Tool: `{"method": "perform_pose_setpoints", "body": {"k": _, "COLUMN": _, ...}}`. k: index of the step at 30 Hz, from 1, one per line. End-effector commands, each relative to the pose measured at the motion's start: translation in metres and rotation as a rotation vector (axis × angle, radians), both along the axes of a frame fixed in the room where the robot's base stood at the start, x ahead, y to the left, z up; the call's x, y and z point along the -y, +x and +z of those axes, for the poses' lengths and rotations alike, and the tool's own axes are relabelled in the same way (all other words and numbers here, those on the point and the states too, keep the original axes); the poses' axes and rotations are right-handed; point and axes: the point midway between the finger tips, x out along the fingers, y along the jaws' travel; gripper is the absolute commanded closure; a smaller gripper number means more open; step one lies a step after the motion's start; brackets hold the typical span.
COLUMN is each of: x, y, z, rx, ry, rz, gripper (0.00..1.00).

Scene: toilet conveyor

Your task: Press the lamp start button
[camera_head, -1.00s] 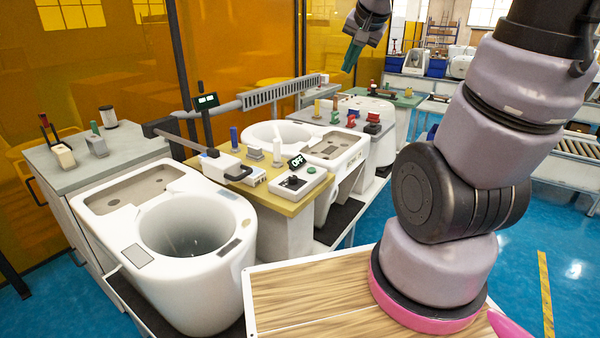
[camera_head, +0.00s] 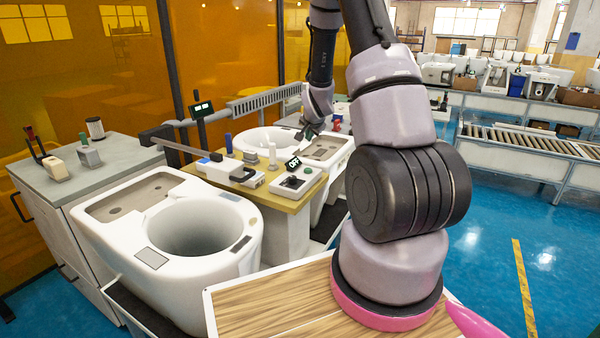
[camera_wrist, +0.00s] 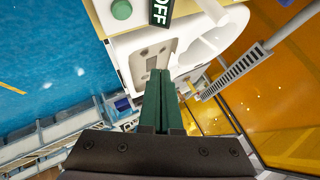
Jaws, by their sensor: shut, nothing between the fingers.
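My gripper (camera_head: 301,137) is above the bench's far right side, behind the display in the head view. Its green fingers (camera_wrist: 158,76) are shut and empty, apart from the button. Which button starts the lamp is not legible.
A white toilet (camera_head: 150,225) stands in front left of the bench (camera_head: 296,203), another (camera_head: 330,150) behind it. A grey clamp bar (camera_head: 180,146) and small posts stand close by. A roller conveyor (camera_head: 530,140) is at the right, with open blue floor (camera_head: 480,240) before it.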

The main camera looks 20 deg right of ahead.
Motion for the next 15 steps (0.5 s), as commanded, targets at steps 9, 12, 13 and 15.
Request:
{"method": "perform_pose_setpoints", "body": {"k": 9, "x": 0.0033, "y": 0.0025, "z": -0.0101, "rx": 0.005, "ry": 0.001, "rz": -0.007, "gripper": 1.00}}
{"method": "perform_pose_setpoints", "body": {"k": 12, "x": 0.0031, "y": 0.0025, "z": -0.0101, "rx": 0.005, "ry": 0.001, "rz": -0.007, "gripper": 1.00}}
{"method": "perform_pose_setpoints", "body": {"k": 13, "x": 0.0031, "y": 0.0024, "z": -0.0102, "rx": 0.005, "ry": 0.001, "rz": -0.007, "gripper": 1.00}}
{"method": "perform_pose_setpoints", "body": {"k": 15, "x": 0.0031, "y": 0.0024, "z": -0.0114, "rx": 0.005, "ry": 0.001, "rz": -0.007, "gripper": 1.00}}
